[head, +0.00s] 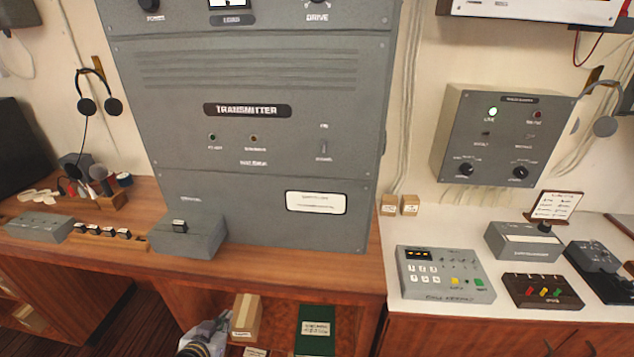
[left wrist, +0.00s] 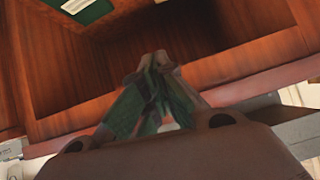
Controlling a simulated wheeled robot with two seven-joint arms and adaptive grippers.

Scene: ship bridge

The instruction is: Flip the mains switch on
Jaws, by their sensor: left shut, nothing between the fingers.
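The grey transmitter cabinet (head: 350,80) stands at the back centre of the head view. A small toggle switch (head: 323,147) sits on the right of its front panel, with tiny labels above and below; I cannot read them surely or tell its position. Two small indicators (head: 253,138) are left of it. My left gripper (head: 222,320) is at the bottom edge, low and in front of the desk, well below the switch and apart from it. In the left wrist view its fingers (left wrist: 155,60) are together and empty, pointing towards a wooden shelf opening. My right gripper is not in view.
The wooden desk (head: 285,262) juts out below the cabinet, with a grey key box (head: 188,237) on it. Below are a cardboard box (head: 246,315) and a green book (head: 315,325). A white counter (head: 390,290) with several devices is at right.

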